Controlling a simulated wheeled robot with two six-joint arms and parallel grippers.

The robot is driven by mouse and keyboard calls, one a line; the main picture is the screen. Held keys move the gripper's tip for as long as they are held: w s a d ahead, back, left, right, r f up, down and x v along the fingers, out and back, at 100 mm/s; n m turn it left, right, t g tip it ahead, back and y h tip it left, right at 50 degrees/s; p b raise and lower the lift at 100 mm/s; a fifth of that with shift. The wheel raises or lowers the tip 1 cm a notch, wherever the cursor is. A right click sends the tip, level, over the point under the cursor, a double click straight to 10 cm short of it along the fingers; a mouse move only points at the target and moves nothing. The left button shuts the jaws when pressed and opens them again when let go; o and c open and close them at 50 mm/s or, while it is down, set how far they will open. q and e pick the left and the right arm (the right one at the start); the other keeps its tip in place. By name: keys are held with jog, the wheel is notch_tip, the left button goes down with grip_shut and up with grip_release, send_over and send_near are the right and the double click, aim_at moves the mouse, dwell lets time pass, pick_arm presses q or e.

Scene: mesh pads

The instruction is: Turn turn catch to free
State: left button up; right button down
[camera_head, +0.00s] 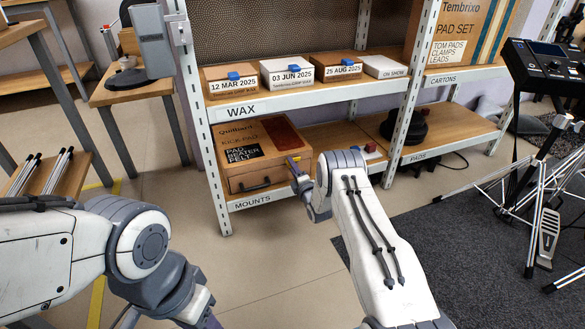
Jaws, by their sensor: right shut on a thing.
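A wooden case (240,150) with a kick-pad label stands on the lower shelf at left, a dark handle (255,187) on its front. My right gripper (294,165) is at the right front edge of this case, seen small and partly behind its own wrist. It is shut on a small part there, which I take to be the turn catch. The catch's shape and angle are too small and covered to tell. My left arm comes in at lower left and bends down. Its gripper is out of frame below.
The upper shelf board (245,110) above the case holds several dated boxes. A shelf post (205,150) stands left of the case. A dark round pad (404,126) sits right on the lower shelf. A drum stand (535,200) is at right. The floor in front is clear.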

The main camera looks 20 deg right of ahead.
jog(key=shift+d+f, duration=0.1)
jog(key=shift+c, duration=2.3)
grip_release()
jog(key=s+p, duration=0.6)
jog(key=s, duration=0.4)
jog(key=shift+s+d, duration=0.15)
jog(key=shift+s, duration=0.15)
jog(key=shift+w, duration=0.1)
